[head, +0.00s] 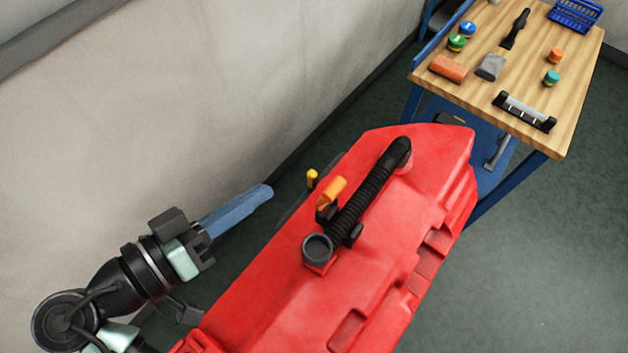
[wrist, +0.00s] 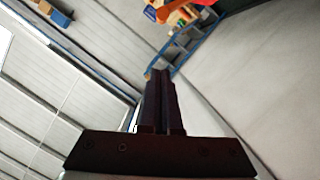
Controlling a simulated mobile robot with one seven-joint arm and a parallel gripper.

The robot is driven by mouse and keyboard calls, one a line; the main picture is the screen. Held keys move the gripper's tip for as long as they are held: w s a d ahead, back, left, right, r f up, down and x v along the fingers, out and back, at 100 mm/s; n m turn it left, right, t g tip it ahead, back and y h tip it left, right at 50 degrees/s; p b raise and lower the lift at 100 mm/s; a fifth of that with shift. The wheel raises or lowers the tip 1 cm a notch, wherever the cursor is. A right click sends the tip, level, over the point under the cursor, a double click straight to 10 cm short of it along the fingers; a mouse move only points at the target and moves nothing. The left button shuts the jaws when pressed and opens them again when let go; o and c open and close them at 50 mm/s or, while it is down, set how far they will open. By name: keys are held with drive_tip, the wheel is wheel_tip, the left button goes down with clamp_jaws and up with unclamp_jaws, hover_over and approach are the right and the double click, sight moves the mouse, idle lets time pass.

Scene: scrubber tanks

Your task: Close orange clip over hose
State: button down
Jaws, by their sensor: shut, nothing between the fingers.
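The orange clip (head: 330,193) stands raised on the left side of the black ribbed hose (head: 368,192), on top of the red scrubber tank (head: 400,255). It looks open, not across the hose. The hose runs from a grey round port (head: 318,248) up to the tank's far end, passing by a black holder (head: 353,235) next to the clip. My gripper (head: 266,191) is left of the tank and apart from the clip, with its blue fingers pointing right. In the wrist view its dark fingers (wrist: 160,73) lie together and empty.
A yellow knob (head: 312,177) rises at the tank's left edge, between my gripper and the clip. A grey wall (head: 180,110) is at left; floor is free at right.

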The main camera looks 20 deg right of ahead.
drive_tip(key=p, duration=0.3)
hover_over(329, 197)
drive_tip(key=w+a, duration=0.3)
drive_tip(key=f, duration=0.1)
drive_tip(key=shift+s+d+f+p, duration=0.15)
drive_tip(key=shift+s+d+f, duration=0.1)
drive_tip(key=shift+f, duration=0.45)
drive_tip(key=shift+s+d+f+p, duration=0.15)
drive_tip(key=shift+s+f, duration=0.05)
drive_tip(key=shift+f, duration=0.45)
drive_tip(key=shift+s+d+f+p, duration=0.15)
drive_tip(key=shift+s+d+f, duration=0.1)
drive_tip(key=shift+f, duration=0.45)
